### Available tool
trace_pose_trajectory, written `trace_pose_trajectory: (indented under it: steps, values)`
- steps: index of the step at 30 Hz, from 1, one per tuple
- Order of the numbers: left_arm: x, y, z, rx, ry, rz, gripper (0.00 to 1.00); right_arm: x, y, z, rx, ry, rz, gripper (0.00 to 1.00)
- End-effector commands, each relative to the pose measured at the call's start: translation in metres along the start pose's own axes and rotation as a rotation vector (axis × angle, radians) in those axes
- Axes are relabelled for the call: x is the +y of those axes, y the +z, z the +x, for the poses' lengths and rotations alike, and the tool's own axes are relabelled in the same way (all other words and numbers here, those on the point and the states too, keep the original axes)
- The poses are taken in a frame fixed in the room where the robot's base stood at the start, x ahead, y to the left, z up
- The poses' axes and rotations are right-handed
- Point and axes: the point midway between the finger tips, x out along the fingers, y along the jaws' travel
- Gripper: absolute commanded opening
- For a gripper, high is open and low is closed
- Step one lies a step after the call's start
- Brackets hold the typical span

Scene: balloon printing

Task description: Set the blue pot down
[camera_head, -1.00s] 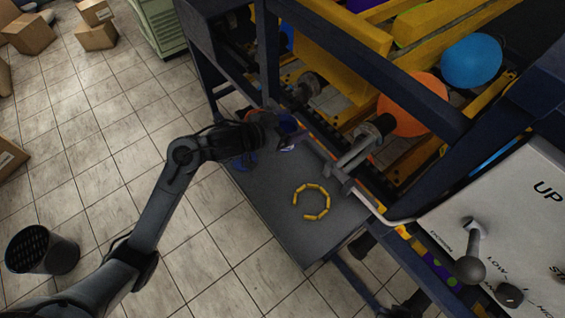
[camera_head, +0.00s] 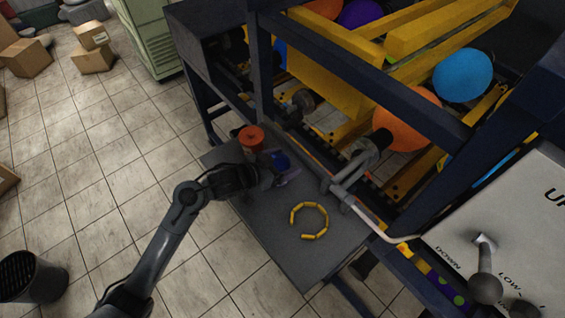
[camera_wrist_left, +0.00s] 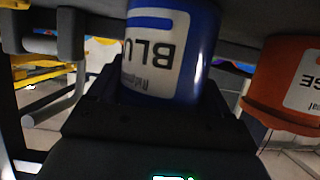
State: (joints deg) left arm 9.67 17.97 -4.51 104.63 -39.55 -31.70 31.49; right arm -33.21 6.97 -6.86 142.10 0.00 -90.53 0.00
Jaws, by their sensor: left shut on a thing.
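The blue pot (camera_head: 281,160) is in my left gripper (camera_head: 275,174), over the far part of the grey table (camera_head: 275,236). In the left wrist view the blue pot (camera_wrist_left: 201,50) sits between the jaws, with its white label reversed top to bottom. My left gripper (camera_wrist_left: 160,100) is shut on it. I cannot tell whether its base touches the table, as the gripper hides part of it. My right gripper is not in view.
An orange pot (camera_head: 251,139) stands close beside the blue pot; it also shows in the left wrist view (camera_wrist_left: 278,85). Several yellow pieces form an open ring (camera_head: 326,220) on the table. The machine's dark frame (camera_head: 258,75) and a metal handle (camera_head: 345,183) border the table's right side.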

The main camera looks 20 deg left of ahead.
Motion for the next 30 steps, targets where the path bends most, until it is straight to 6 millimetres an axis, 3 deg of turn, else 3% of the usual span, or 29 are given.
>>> trace_pose_trajectory:
  steps: [11, 12, 16, 26, 30]
  values:
    - [0.000, 0.002, 0.001, 0.001, 0.000, 0.000, 0.40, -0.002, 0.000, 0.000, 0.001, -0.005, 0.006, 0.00]
    - [0.000, 0.003, 0.001, 0.000, 0.000, -0.001, 0.80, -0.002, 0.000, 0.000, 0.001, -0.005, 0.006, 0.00]
    - [0.000, 0.003, 0.001, 0.000, 0.000, 0.000, 1.00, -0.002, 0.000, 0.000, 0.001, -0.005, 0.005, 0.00]
    - [0.000, -0.002, -0.001, 0.001, -0.001, 0.001, 1.00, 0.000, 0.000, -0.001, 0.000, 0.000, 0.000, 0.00]
    - [-0.001, -0.001, -0.015, 0.000, -0.002, 0.000, 1.00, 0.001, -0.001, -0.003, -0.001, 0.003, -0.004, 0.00]
